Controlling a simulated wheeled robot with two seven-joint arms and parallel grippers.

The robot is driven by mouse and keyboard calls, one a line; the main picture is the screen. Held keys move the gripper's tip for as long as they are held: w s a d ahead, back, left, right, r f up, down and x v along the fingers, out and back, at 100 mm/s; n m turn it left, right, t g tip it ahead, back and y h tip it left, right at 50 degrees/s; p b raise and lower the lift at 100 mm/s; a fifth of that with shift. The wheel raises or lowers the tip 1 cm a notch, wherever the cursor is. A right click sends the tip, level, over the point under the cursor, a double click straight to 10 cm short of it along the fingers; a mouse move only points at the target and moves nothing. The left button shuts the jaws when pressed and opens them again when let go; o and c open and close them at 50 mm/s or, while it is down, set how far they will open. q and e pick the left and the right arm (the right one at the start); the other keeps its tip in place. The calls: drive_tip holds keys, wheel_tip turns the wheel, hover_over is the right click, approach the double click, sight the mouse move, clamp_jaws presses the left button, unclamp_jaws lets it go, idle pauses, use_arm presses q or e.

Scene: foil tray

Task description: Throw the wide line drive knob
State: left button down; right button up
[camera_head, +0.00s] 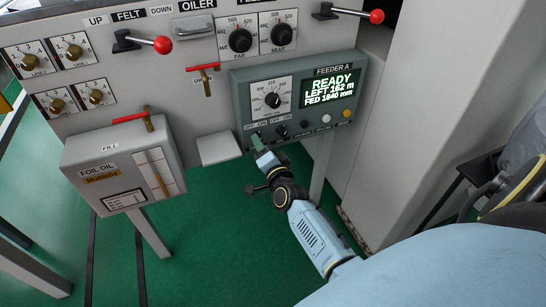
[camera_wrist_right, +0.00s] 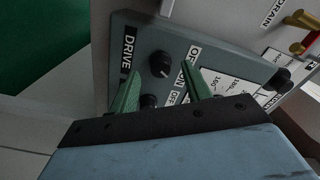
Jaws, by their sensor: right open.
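The line drive knob (camera_wrist_right: 160,63) is black and round, with a pale mark on its face. In the right wrist view it sits on the grey panel between a DRIVE label (camera_wrist_right: 128,54) and an OFF/ON label. My right gripper (camera_head: 257,142) is open, its green fingertips at the lower left of the feeder panel (camera_head: 240,86). In the right wrist view the fingers lie on either side of the knob; I cannot tell whether they touch it. In the head view the gripper hides this knob. My left gripper is not in view.
A second black knob (camera_head: 281,131) sits close to the right of the gripper, under another OFF/ON label. A large dial (camera_head: 272,101) and a screen reading READY (camera_head: 328,88) are above. The foil oil box (camera_head: 90,150) stands left, and a red-handled drain valve (camera_head: 203,67) is above left.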

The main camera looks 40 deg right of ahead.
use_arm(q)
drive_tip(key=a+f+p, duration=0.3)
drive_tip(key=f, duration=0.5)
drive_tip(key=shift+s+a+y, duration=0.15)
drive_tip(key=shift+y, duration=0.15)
use_arm(e)
drive_tip(key=v, duration=1.2)
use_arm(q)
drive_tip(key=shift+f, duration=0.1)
use_arm(e)
drive_tip(key=shift+w+r, duration=0.1)
drive_tip(key=shift+r, duration=0.05)
